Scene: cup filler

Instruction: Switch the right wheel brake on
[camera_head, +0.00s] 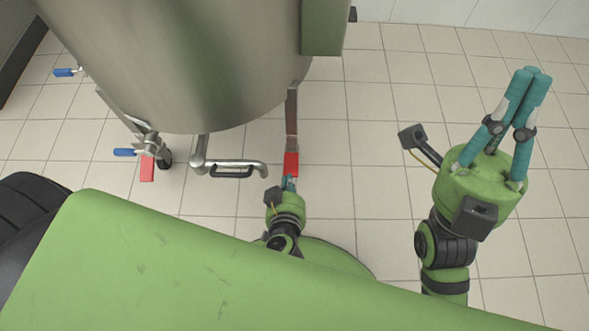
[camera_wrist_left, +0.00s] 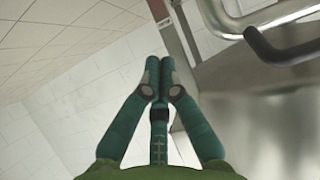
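The right wheel brake shows as a red pedal (camera_head: 291,160) at the foot of the tank's right leg. Another red pedal (camera_head: 147,169) is at the left wheel. My left gripper (camera_head: 289,180) is just on the near side of the right red pedal, its fingertips at the pedal's lower edge. I cannot tell whether they touch it. In the left wrist view the left gripper's fingers (camera_wrist_left: 157,62) are together with nothing between them. My right gripper (camera_head: 534,72) is raised at the right, its fingers together and empty, far from the tank. The right wheel itself is hidden.
The large steel tank (camera_head: 200,70) stands above the pedals. A bent outlet pipe with a black handle (camera_head: 232,171) is left of my left gripper. Blue levers (camera_head: 125,152) are further left. The tiled floor (camera_head: 385,110) on the right is clear.

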